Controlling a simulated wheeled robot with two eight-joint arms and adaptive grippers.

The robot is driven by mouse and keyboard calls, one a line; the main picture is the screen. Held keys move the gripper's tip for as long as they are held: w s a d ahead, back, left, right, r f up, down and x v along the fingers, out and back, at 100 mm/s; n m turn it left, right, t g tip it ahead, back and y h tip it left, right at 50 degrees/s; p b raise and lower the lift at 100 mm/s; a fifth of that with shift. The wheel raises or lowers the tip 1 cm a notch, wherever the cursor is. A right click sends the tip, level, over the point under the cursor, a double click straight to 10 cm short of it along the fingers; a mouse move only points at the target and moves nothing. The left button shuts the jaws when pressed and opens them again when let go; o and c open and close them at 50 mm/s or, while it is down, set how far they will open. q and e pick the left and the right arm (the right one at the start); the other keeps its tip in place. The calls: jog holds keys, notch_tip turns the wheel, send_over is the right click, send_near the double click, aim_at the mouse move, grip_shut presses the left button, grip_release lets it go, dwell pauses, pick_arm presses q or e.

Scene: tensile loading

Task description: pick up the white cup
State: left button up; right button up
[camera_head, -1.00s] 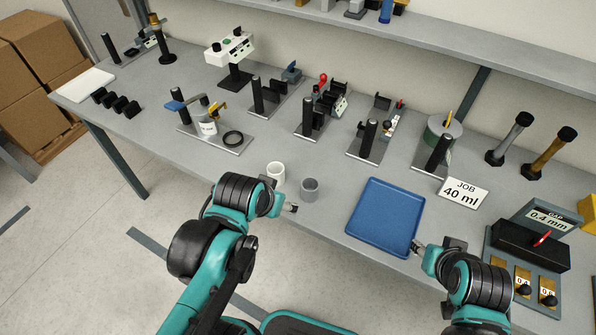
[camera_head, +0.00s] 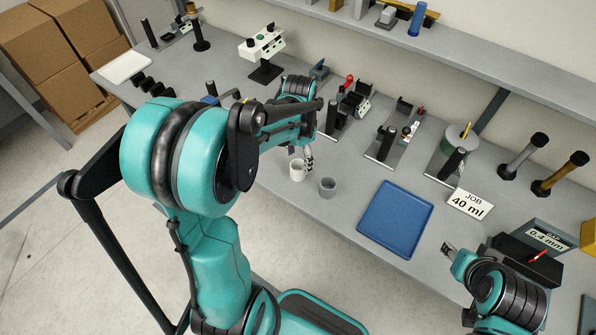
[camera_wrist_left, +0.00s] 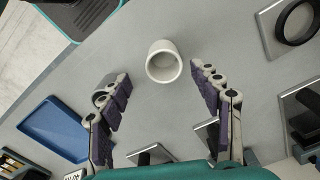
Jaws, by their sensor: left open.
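The white cup (camera_head: 297,171) stands upright near the table's front edge in the head view. It also shows in the left wrist view (camera_wrist_left: 163,62), ahead of the fingertips and roughly between their lines. My left gripper (camera_head: 302,153) is just behind the cup, partly hidden by its own arm. In the left wrist view my left gripper (camera_wrist_left: 158,82) is open with nothing between its fingers. My right gripper (camera_head: 456,250) is at the lower right, beyond the tray's corner; its fingers are too small to judge.
A grey cup (camera_head: 327,187) stands close to the right of the white cup. A blue tray (camera_head: 395,220) lies further right. Fixtures with black posts (camera_head: 386,143) stand behind. The table's front edge is near both cups.

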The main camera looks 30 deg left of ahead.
aim_at(298, 166)
pick_arm(q)
jog(key=f, duration=0.1)
jog(key=f+b, duration=0.1)
jog(key=f, duration=0.1)
jog(key=f+b, duration=0.1)
jog(key=f, duration=0.1)
jog(key=shift+w+a, duration=0.15)
jog(key=shift+a, duration=0.1)
jog(key=shift+c, duration=0.3)
jog(key=c, duration=1.1)
jog(key=shift+r, duration=0.1)
